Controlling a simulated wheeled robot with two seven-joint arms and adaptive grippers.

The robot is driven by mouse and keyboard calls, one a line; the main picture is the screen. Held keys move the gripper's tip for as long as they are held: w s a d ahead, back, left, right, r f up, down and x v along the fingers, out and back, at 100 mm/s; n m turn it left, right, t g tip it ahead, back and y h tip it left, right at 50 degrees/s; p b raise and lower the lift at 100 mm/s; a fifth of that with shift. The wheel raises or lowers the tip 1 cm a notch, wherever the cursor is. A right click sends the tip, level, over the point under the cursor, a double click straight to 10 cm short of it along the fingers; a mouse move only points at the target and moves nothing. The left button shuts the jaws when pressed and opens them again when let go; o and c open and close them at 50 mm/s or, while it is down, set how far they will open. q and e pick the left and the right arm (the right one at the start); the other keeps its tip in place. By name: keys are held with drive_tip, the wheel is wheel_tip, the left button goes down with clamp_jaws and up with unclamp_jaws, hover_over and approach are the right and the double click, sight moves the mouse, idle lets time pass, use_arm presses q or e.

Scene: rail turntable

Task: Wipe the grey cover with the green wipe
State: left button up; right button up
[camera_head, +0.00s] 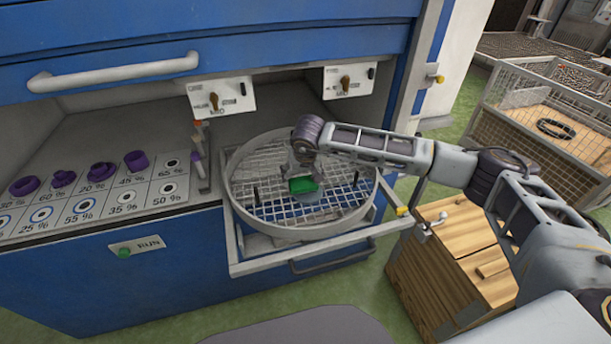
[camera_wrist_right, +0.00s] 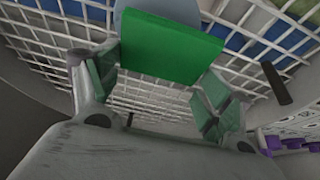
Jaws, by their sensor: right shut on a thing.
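The green wipe (camera_head: 304,185) is in my right gripper (camera_head: 303,178), inside the round mesh turntable (camera_head: 236,205). In the right wrist view the wipe (camera_wrist_right: 170,47) sits at the fingertips of the right gripper (camera_wrist_right: 160,85). The grey cover (camera_head: 313,199) lies on the mesh just below the wipe, mostly hidden by it. A rounded grey edge of the cover (camera_wrist_right: 158,8) shows beyond the wipe in the right wrist view. I cannot tell for certain whether the wipe touches the cover. My left gripper is not in view.
The turntable sits on a pulled-out rail frame (camera_head: 241,268), with short black pegs (camera_head: 256,194) on the mesh. Purple parts (camera_head: 103,171) stand on the marked panel at left. A wooden crate (camera_head: 451,262) and a wire-mesh cage (camera_head: 548,112) stand at right.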

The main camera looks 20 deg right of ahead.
idle(0.4)
drive_tip(key=shift+d, duration=0.2)
drive_tip(key=shift+s+d+f+b, duration=0.1)
drive_tip(key=shift+d+b, duration=0.05)
drive_tip(key=shift+d, duration=1)
drive_tip(key=shift+s+d+b, duration=0.1)
drive_tip(key=shift+d+b, duration=0.05)
drive_tip(key=shift+d, duration=1)
drive_tip(key=shift+a, duration=0.1)
drive_tip(key=shift+w+a+b, duration=0.1)
drive_tip(key=shift+a+b, duration=0.2)
drive_tip(key=shift+a, duration=0.75)
drive_tip(key=shift+w+a+b, duration=0.15)
drive_tip(key=shift+a+b, duration=0.2)
drive_tip(key=shift+a, duration=1.05)
drive_tip(key=shift+r, duration=0.2)
